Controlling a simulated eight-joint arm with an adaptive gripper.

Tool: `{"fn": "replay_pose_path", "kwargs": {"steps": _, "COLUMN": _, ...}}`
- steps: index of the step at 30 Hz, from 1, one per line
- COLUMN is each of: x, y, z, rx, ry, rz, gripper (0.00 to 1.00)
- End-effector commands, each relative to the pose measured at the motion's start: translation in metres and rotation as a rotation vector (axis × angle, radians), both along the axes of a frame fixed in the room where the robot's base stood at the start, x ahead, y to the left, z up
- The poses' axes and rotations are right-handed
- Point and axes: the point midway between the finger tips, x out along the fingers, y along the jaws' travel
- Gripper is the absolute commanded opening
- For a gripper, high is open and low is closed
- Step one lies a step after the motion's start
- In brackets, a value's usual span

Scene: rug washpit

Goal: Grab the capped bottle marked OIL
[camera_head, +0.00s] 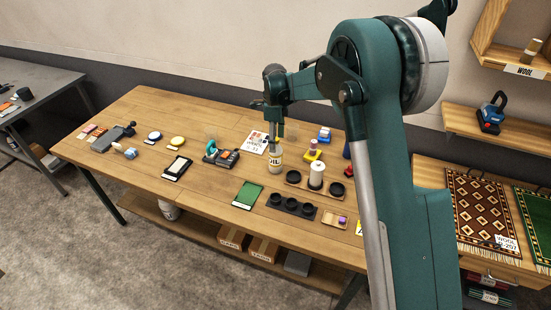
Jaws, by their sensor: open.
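The bottle marked OIL (275,163) stands upright on the wooden table, with a pale label and dark letters; only part of the word shows. Its top is at or behind the tips of my gripper (273,138), so I cannot see its cap clearly. My gripper points down, open, directly above or around the bottle's upper end. I cannot tell whether the fingers touch it.
A printed card (256,142) lies behind the OIL bottle.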

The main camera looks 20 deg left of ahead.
Motion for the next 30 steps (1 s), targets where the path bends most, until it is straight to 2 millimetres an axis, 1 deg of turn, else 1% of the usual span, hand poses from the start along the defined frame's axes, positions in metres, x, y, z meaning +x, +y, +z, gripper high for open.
{"fn": "replay_pose_path", "kwargs": {"steps": 3, "x": 0.0, "y": 0.0, "z": -0.006, "rx": 0.0, "ry": 0.0, "rz": 0.0, "gripper": 0.55}}
{"fn": "replay_pose_path", "kwargs": {"steps": 12, "x": 0.0, "y": 0.0, "z": -0.006, "rx": 0.0, "ry": 0.0, "rz": 0.0, "gripper": 0.55}}
{"fn": "replay_pose_path", "kwargs": {"steps": 16, "x": 0.0, "y": 0.0, "z": -0.01, "rx": 0.0, "ry": 0.0, "rz": 0.0, "gripper": 0.55}}
{"fn": "replay_pose_path", "kwargs": {"steps": 20, "x": 0.001, "y": -0.001, "z": -0.021, "rx": 0.0, "ry": 0.0, "rz": 0.0, "gripper": 0.55}}
{"fn": "replay_pose_path", "kwargs": {"steps": 27, "x": 0.001, "y": -0.002, "z": -0.048, "rx": 0.0, "ry": 0.0, "rz": 0.0, "gripper": 0.55}}
{"fn": "replay_pose_path", "kwargs": {"steps": 30, "x": 0.002, "y": -0.002, "z": -0.055, "rx": 0.0, "ry": 0.0, "rz": 0.0, "gripper": 0.55}}
